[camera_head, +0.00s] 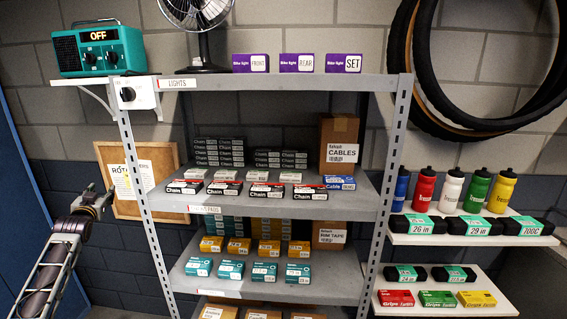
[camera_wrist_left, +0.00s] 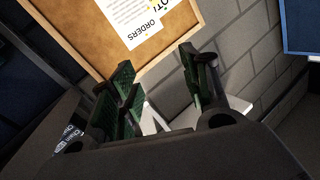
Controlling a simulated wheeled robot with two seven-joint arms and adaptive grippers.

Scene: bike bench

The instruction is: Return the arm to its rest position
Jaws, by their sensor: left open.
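My left arm comes in from the left edge of the head view, with my left gripper (camera_head: 97,192) in front of the wall, left of the metal shelf rack (camera_head: 149,220). In the left wrist view my gripper (camera_wrist_left: 160,88) has its green-padded fingers spread apart with nothing between them. Beyond the fingers is the cork board (camera_wrist_left: 88,30) with papers on it. The board also shows in the head view (camera_head: 165,158), just right of my gripper. My right gripper is not in view.
The rack holds boxes on several levels, such as the purple light boxes (camera_head: 251,63). A teal radio-like device (camera_head: 98,52) and a fan (camera_head: 196,14) stand high up. Bottles (camera_head: 424,190) stand on a white shelf (camera_head: 412,239) at right. A blue panel (camera_head: 18,200) is at far left.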

